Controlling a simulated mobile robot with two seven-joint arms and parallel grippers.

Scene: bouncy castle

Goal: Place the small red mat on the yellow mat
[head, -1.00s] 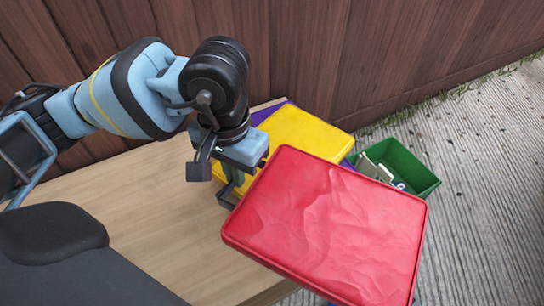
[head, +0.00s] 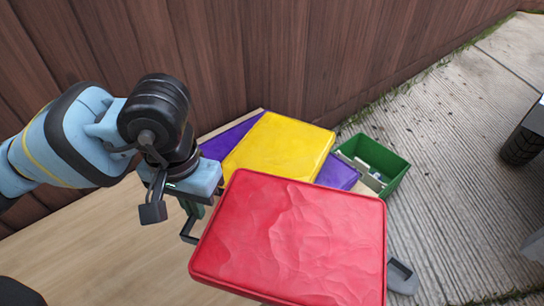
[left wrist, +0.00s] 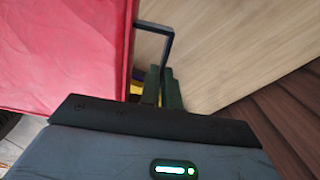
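The small red mat (head: 300,235) is large in the front of the head view, seemingly raised above the wooden surface. My left gripper (head: 190,215) is at its left side. In the left wrist view the red mat (left wrist: 60,50) fills the left, with a dark bracket-like handle (left wrist: 155,27) on its edge. The two dark green fingers (left wrist: 161,88) are close together at the handle's end, apparently shut on it. The yellow mat (head: 280,148) lies behind the red mat, which hides its near part.
Purple mats (head: 338,174) lie under or beside the yellow mat. A green bin (head: 390,163) with small items stands to its right. A wooden fence (head: 240,50) runs behind. The light wooden surface (head: 80,240) is bare at left. A dark wheel-like thing (head: 522,143) is at far right.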

